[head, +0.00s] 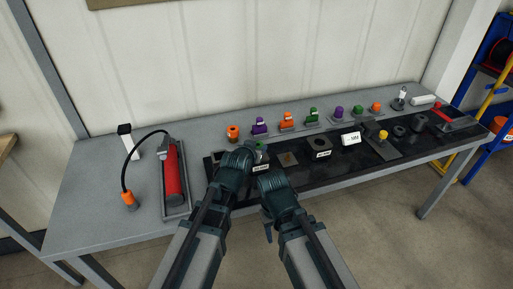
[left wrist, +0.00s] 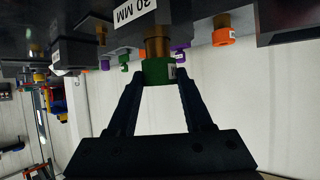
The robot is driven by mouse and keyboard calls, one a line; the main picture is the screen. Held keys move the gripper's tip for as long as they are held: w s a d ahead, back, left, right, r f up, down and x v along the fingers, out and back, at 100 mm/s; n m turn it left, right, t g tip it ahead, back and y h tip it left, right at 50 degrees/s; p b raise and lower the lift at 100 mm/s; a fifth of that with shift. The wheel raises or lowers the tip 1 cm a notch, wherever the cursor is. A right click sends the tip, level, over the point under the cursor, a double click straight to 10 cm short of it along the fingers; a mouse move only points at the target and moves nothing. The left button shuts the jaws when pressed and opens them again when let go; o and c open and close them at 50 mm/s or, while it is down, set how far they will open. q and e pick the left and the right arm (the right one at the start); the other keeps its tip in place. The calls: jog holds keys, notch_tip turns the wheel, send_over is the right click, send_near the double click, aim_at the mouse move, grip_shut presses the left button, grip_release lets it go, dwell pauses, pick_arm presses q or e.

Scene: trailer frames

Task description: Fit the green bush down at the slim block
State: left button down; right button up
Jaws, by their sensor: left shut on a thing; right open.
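My left gripper (head: 250,150) is shut on a green bush (left wrist: 157,73); the bush also shows in the head view (head: 259,147). In the left wrist view, which is upside down, the bush's brass shank (left wrist: 157,43) points at a dark block labelled 30 MM (left wrist: 122,30). The shank's end meets the block's outline there; I cannot tell whether it is inside the block. The head view shows that block's label (head: 261,168) just in front of the left gripper. My right gripper (head: 268,183) is open and empty, close beside the left, low over the bench's front.
Orange, purple and green bushes (head: 312,115) stand in a row behind. A dark holed block (head: 318,147) and a white-labelled block (head: 350,139) lie to the right. A red cylinder in a tray (head: 173,175) lies left.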

pick_arm(q)
jog(key=shift+c, duration=1.1)
grip_release()
jog(key=shift+s+r, duration=0.1)
pick_arm(e)
jog(key=shift+r, duration=0.1)
